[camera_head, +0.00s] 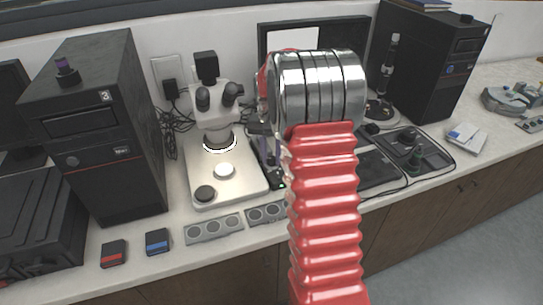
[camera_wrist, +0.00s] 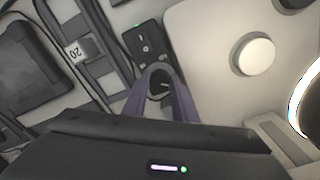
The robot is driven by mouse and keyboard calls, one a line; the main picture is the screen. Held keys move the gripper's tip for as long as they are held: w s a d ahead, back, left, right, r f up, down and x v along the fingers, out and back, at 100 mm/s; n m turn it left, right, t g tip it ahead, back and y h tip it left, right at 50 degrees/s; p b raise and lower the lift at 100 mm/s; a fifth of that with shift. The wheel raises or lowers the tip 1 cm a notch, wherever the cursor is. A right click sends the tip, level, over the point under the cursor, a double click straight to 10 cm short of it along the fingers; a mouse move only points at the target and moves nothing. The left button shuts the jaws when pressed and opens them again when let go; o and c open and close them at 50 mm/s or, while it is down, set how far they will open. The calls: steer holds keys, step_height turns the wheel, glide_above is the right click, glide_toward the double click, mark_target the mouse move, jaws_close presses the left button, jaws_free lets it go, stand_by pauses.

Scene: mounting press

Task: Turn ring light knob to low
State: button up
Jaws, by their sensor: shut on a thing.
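The ring light (camera_head: 219,141) glows white under the microscope head; part of its bright ring shows at the right edge of the wrist view (camera_wrist: 304,98). A small black control box (camera_wrist: 146,42) with a switch and white marks lies beside the pale microscope base. My gripper (camera_wrist: 159,74) has purple fingers closed around a dark knob (camera_wrist: 160,88) at the near end of this box. The knob is mostly hidden between the fingers, and its setting cannot be read. In the head view my red and silver arm covers much of this area.
The microscope (camera_head: 208,103) stands left of my gripper on a pale base (camera_head: 240,181). Grey trays with round wells (camera_head: 213,228) lie in front. A black computer tower (camera_head: 95,125) stands left. Cables and dark racks (camera_wrist: 75,52) crowd the box.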

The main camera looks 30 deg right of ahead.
mark_target(271, 159)
steer(key=n, duration=0.6)
steer(key=shift+d+r, duration=0.1)
steer(key=n, duration=0.7)
steer(key=shift+t, duration=0.3)
steer(key=o, duration=1)
steer(key=shift+o, duration=0.2)
step_height(271, 159, up, 14)
steer(key=shift+f, duration=0.2)
